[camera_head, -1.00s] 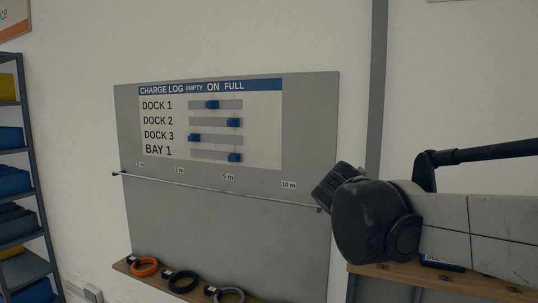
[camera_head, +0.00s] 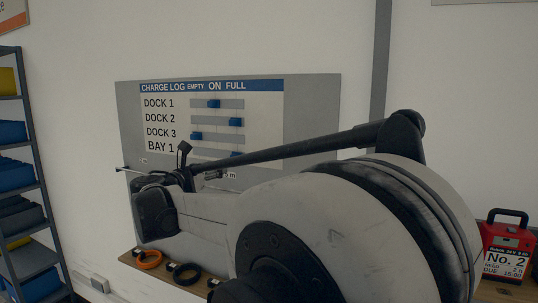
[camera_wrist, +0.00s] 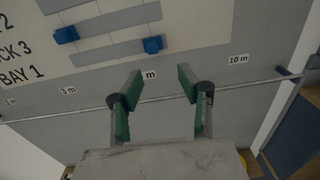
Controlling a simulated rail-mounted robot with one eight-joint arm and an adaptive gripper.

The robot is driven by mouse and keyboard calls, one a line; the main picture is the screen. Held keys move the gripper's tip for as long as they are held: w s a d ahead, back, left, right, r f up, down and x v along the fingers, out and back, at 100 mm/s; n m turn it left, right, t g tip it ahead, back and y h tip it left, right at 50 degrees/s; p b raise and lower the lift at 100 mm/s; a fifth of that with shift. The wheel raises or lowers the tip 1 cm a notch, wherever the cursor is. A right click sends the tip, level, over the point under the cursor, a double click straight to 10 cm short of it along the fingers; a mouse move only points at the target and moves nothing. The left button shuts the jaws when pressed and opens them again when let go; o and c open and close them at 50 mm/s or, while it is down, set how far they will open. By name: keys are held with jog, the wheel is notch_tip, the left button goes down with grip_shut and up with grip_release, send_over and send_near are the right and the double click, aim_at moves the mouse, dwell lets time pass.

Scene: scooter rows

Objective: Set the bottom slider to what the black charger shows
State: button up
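The charge log board (camera_head: 127,100) has several slider rows under EMPTY, ON and FULL. The bottom slider is the BAY 1 row; its blue knob (camera_head: 236,154) sits under FULL, partly covered by my arm. The knob also shows in the wrist view (camera_wrist: 152,45), at the right end of its bar (camera_wrist: 100,54). My gripper (camera_wrist: 160,82) is open and empty, its green-padded fingers apart in front of the board, below the knob in that view. In the head view my gripper is mostly hidden by my arm. I see no black charger in these frames.
A thin rail (camera_wrist: 155,97) with metre labels crosses the board below the sliders. The DOCK 3 knob (camera_wrist: 66,34) is just above BAY 1. Orange (camera_head: 149,259) and black (camera_head: 184,274) rings lie on a ledge below. A red charger marked No. 2 (camera_head: 508,250) stands at right.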

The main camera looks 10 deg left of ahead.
jog(key=p+x, duration=0.1)
jog(key=x, duration=0.3)
jog(key=a+p+x, duration=0.1)
jog(key=x, duration=0.3)
jog(key=p+x, duration=0.1)
jog(key=x, duration=0.4)
jog(key=shift+w+a+r, duration=0.1)
jog(key=shift+w+a, duration=0.15)
jog(key=shift+a, duration=0.05)
grip_shut()
